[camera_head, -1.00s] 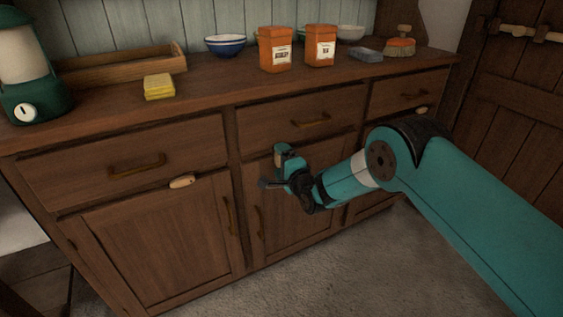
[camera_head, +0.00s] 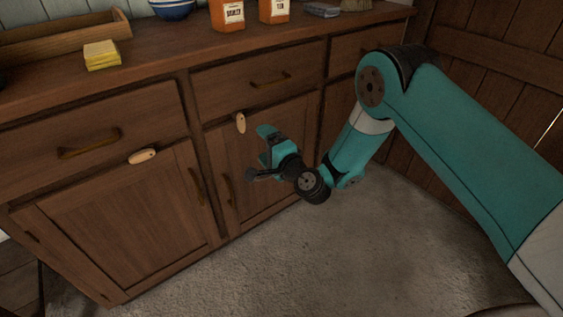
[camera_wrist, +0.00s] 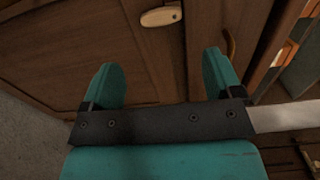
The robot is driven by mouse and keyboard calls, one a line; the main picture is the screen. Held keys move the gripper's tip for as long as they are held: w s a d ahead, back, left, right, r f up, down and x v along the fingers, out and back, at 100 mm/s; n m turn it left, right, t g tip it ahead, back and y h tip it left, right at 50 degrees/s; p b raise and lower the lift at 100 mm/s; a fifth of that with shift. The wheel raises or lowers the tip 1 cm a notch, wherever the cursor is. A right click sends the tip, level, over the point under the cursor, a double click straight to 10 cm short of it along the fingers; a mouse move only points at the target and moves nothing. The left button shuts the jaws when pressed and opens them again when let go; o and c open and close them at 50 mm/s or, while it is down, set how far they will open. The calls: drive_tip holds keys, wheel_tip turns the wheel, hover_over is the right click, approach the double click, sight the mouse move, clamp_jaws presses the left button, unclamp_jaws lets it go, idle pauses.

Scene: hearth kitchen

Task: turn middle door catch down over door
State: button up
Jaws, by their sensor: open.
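The middle door catch (camera_head: 240,123) is a small pale wooden tab at the top of the middle door (camera_head: 262,150). It stands upright, hanging down across the door's top edge. In the wrist view the catch (camera_wrist: 161,16) lies beyond the fingertips, its screw at the right end; this view is rolled, with the counter side to the right. My gripper (camera_head: 258,153) is open and empty, in front of the middle door, just below and right of the catch and apart from it. Both fingers (camera_wrist: 157,60) show in the wrist view with nothing between them.
The left door catch (camera_head: 143,156) lies nearly level above the left door. Drawer handles (camera_head: 271,80) and door handles stick out nearby. The counter bears orange canisters (camera_head: 228,14), a yellow sponge (camera_head: 102,55) and a wooden tray. The floor (camera_head: 300,265) in front is clear.

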drive_tip(key=b+v, duration=0.6)
drive_tip(key=b, duration=0.4)
drive_tip(key=shift+s+d+b, duration=0.15)
drive_tip(key=shift+d+b, duration=0.05)
drive_tip(key=shift+b, duration=0.2)
